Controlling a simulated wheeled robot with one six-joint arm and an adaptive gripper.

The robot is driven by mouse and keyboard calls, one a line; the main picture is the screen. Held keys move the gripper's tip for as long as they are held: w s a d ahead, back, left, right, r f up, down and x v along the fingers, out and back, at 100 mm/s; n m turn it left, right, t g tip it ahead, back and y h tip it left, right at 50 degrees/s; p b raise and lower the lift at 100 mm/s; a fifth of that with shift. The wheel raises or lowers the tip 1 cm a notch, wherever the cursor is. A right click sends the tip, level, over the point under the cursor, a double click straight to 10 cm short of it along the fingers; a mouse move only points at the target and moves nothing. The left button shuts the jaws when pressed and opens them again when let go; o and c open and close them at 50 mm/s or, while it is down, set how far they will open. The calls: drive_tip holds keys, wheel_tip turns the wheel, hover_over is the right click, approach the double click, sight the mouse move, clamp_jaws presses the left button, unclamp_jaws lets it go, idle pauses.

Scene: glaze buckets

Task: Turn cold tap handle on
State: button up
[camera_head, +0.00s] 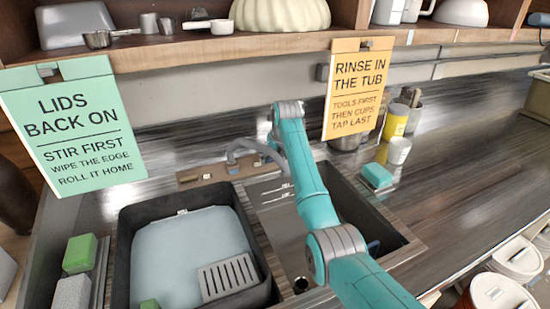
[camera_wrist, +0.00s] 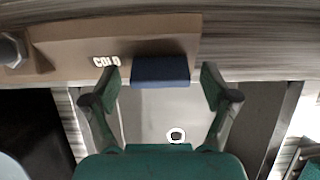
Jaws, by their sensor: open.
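The cold tap handle (camera_wrist: 160,70) is a dark blue block at the front edge of a tan tap board (camera_wrist: 90,35), just right of the white COLD label (camera_wrist: 106,61) in the wrist view. My gripper (camera_wrist: 160,80) is open, one finger on each side of the handle, with a gap visible on both sides. I cannot tell how far the fingertips are from it in depth. In the head view the tap board (camera_head: 190,178) and the grey spout (camera_head: 246,158) show behind the sink. My arm reaches over there, and the gripper and handle cannot be made out.
A black tub (camera_head: 127,225) of pale water with a grey slotted piece (camera_head: 228,276) fills the left side. The right sink basin (camera_head: 275,225) lies under my arm. An orange sign (camera_head: 357,90) hangs close right of my arm, a green sign (camera_head: 75,125) at left.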

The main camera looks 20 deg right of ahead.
drive_tip(key=c, duration=1.2)
drive_tip(key=shift+o, duration=0.2)
drive_tip(key=n+h, duration=0.1)
drive_tip(key=n, duration=0.2)
drive_tip(key=shift+a+n, duration=0.1)
drive_tip(key=shift+n, duration=0.2)
drive_tip(key=shift+n+t+h, duration=0.3)
drive_tip(key=shift+n, duration=1.2)
drive_tip(key=o, duration=1.2)
drive_tip(key=shift+c, duration=0.2)
